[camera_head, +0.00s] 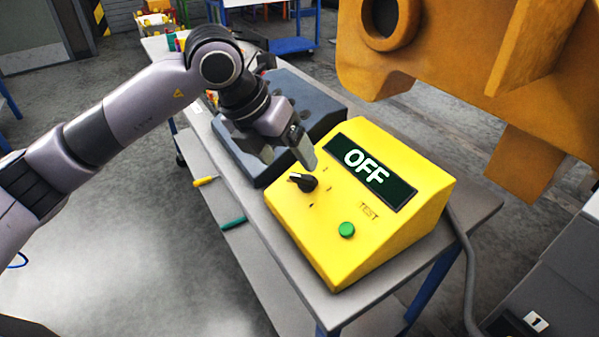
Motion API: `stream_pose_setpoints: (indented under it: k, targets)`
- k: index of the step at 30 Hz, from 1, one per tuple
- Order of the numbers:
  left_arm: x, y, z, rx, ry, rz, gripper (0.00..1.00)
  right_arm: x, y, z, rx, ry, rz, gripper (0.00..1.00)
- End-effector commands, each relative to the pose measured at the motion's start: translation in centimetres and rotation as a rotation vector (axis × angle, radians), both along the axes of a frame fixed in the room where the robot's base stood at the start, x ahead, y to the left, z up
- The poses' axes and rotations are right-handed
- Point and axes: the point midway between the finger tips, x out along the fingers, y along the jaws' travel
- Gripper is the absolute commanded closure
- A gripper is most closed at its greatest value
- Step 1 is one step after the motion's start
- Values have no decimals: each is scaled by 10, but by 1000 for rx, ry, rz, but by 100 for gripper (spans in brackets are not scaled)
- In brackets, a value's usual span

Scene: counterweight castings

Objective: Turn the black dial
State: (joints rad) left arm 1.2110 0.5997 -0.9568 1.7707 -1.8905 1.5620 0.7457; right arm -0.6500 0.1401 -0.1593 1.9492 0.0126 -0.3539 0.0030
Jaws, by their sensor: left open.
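The black dial (303,182) sits on the sloped face of a yellow control box (318,238), left of a green button (347,230) marked TEST. The box's dark display (370,172) reads OFF. My left gripper (306,160) comes in from the upper left and hangs just above the dial, near its upper side. It is open, with one finger showing clearly. It appears apart from the dial, though the exact gap is hard to tell. My right gripper is not in view.
The box stands on a grey bench (470,207). A dark grey case (330,105) lies behind it, under my left arm. A large orange casting (450,50) hangs close at the upper right. A yellow-handled tool (205,181) and green-handled tool (233,222) lie at the left edge.

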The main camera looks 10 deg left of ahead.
Motion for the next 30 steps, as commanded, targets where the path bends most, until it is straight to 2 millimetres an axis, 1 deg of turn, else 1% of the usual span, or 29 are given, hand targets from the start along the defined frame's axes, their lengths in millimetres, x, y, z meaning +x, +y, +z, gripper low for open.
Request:
stream_pose_setpoints:
  k: [6,12,16,22,23,24,26,27,28,30]
  targets:
    - [9,-13,-31,-2,6,-3,19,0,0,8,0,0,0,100]
    - [15,-20,-51,-4,5,-4,19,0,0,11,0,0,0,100]
    - [17,-22,-55,-3,2,-4,19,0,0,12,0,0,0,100]
    - [17,-22,-56,-5,1,-4,19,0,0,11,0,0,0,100]
    - [17,-22,-56,-5,1,-4,26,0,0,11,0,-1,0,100]
    - [17,-22,-56,-5,1,-4,39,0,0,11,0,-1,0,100]
    - [17,-22,-55,-5,1,-4,58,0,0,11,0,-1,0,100]
    - [17,-22,-55,-4,1,-5,71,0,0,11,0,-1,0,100]
    - [17,-22,-55,-4,1,-5,75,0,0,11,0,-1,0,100]
    - [17,-22,-55,-4,1,-5,75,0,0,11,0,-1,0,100]
